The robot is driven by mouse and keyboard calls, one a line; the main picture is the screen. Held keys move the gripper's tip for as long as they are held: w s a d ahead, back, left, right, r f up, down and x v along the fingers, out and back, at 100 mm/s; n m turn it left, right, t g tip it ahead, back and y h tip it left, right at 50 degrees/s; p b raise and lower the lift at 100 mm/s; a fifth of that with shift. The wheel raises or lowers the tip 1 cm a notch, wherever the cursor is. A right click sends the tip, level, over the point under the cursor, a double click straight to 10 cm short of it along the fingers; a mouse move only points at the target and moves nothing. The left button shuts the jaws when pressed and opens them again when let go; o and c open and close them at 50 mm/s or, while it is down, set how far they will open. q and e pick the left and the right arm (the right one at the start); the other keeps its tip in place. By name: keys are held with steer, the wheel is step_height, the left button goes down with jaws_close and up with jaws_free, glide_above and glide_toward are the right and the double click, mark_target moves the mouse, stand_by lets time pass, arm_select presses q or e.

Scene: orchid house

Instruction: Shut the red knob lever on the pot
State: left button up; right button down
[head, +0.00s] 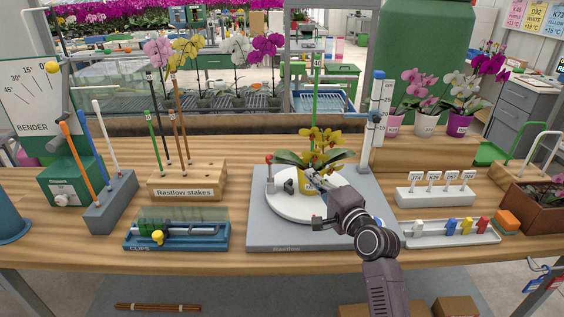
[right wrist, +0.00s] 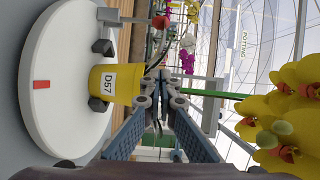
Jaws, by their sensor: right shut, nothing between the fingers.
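The red knob (head: 269,160) tops a short grey lever at the left edge of the white turntable. In the right wrist view the red knob (right wrist: 160,22) is near the top, at the end of its grey stem. A yellow pot (right wrist: 125,82) labelled D57 stands on the turntable (right wrist: 41,130) between dark grey jaws (right wrist: 103,47). It holds a yellow orchid (head: 325,138). My right gripper (head: 311,174) is at the pot, its fingers shut and empty. In the wrist view its fingertips (right wrist: 149,97) overlap the pot's rim; contact is unclear. The knob is apart from them. My left gripper is out of view.
A green stake (head: 316,88) rises behind the orchid, and a grey post with a blue-and-white scale (head: 377,100) stands right of it. A stake block (head: 187,182) and clips tray (head: 177,240) lie left. A white label rack (head: 436,195) and clip tray (head: 450,238) lie right.

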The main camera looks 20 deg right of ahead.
mark_target(270, 169)
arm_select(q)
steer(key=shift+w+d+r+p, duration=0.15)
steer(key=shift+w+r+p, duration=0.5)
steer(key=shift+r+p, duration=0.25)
arm_select(e)
steer(key=w+a, duration=0.5)
steer(key=w, duration=0.5)
steer(key=shift+w+f, duration=0.2)
steer(key=shift+f, duration=0.05)
steer(key=shift+a, duration=0.1)
